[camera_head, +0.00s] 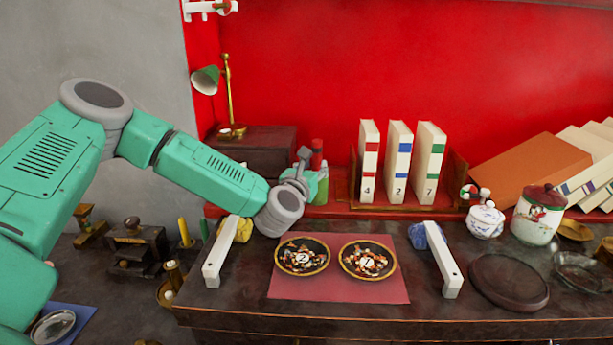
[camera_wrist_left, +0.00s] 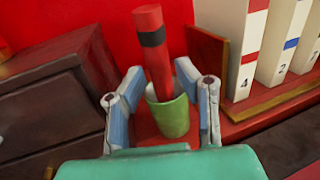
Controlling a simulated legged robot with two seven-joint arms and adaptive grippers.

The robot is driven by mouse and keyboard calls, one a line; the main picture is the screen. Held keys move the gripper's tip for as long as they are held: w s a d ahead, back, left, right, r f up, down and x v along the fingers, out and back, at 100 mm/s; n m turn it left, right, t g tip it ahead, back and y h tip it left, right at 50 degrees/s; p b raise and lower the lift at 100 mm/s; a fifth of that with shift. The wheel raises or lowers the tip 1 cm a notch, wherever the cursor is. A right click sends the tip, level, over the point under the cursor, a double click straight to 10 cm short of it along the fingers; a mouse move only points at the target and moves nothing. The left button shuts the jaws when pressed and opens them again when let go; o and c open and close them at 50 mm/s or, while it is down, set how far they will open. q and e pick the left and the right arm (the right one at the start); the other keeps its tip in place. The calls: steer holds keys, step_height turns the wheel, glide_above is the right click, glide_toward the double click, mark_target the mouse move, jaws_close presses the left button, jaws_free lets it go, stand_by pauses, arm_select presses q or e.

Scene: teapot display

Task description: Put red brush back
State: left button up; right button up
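The red brush (camera_wrist_left: 153,55) is a red cylinder with a black band. It stands tilted, its lower end inside the green cup (camera_wrist_left: 172,118) in the left wrist view. In the head view, the red brush (camera_head: 317,150) and green cup (camera_head: 323,186) are on the red ledge, partly behind my gripper. My left gripper (camera_head: 303,165) is at the cup. In the left wrist view, the fingers of my left gripper (camera_wrist_left: 160,75) are spread on both sides of the cup and brush. Whether a finger touches the cup is unclear. My right gripper is not in view.
Books numbered 4, 2 and 7 (camera_head: 398,165) stand in a holder right of the cup. A dark box (camera_head: 255,145) is on the left. Two bowls (camera_head: 302,257) (camera_head: 367,260) lie on a red mat, between white handles (camera_head: 220,252) (camera_head: 443,260).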

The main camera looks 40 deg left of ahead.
arm_select(q)
steer(key=v, duration=0.7)
steer(key=shift+a, duration=0.1)
